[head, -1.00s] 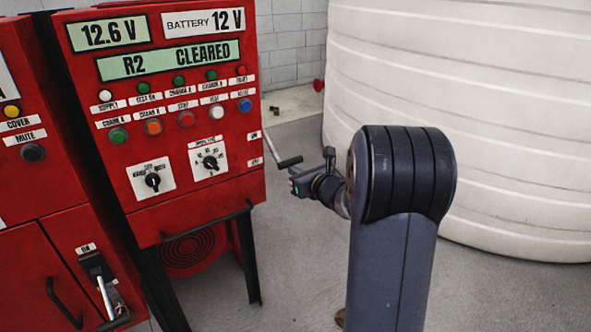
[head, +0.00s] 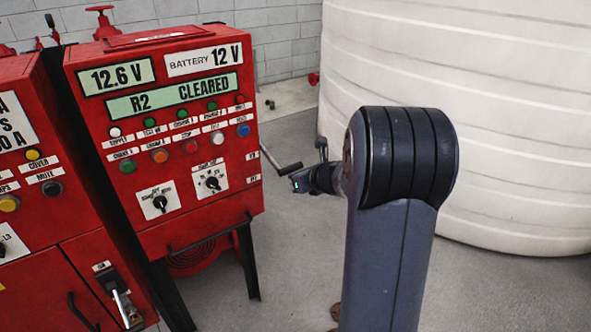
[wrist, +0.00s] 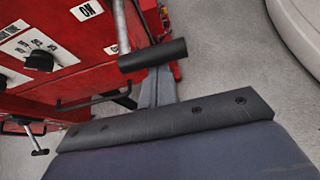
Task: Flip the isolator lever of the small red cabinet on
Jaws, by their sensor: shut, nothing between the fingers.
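The small red cabinet (head: 205,165) stands on black legs, with a lit display reading "R2 CLEARED". Its isolator lever (head: 288,168) sticks out from the right side: a thin rod sloping down to a black cylindrical grip. The lever also shows in the wrist view (wrist: 152,55), below and right of an ON label (wrist: 87,10). My gripper (head: 297,183) is shut and empty, just below the grip in the head view. Whether they touch I cannot tell.
A larger red cabinet (head: 30,245) stands at the left, with its own silver-handled lever (head: 122,300). A big white ribbed tank (head: 460,120) fills the right behind my arm. Grey floor (head: 285,270) lies open between the small cabinet and my arm.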

